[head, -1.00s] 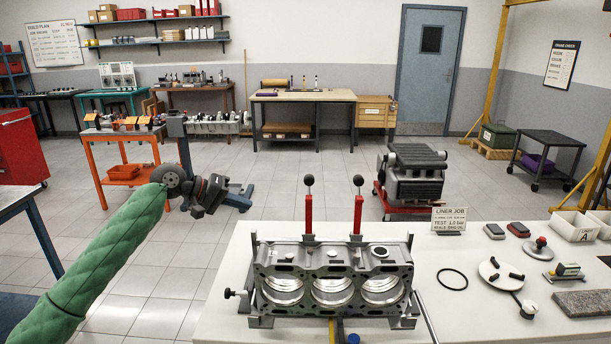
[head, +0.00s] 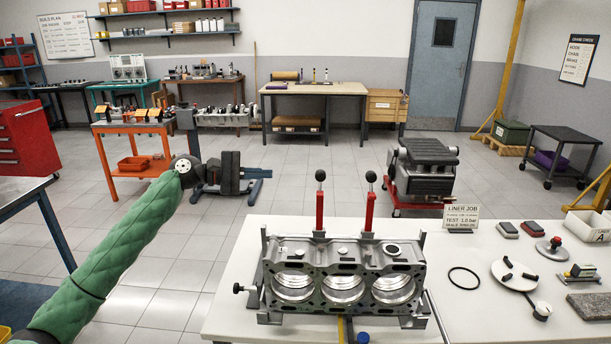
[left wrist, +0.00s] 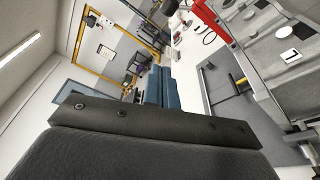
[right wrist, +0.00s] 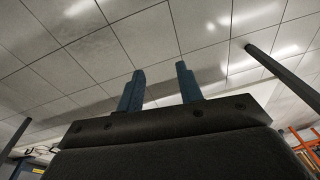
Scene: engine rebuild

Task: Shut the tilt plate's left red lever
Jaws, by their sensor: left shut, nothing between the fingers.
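The tilt plate carries a grey engine block (head: 342,277) with three bores on the white table. Its left red lever (head: 319,208) stands near upright behind the block, with a black ball knob on top. The right red lever (head: 370,210) stands likewise, leaning slightly right. My left gripper (head: 262,173) is shut and empty, held level in the air left of the left lever and apart from it. In the left wrist view its blue fingers (left wrist: 158,86) are together, and a red part shows at the top right. My right gripper (right wrist: 160,85) is open and empty, over floor tiles.
A black ring (head: 464,278), a sign (head: 461,217) and a round plate (head: 515,275) lie or stand right of the block. A dark engine (head: 424,168) stands on a red trolley behind the table. The air between left gripper and lever looks clear.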

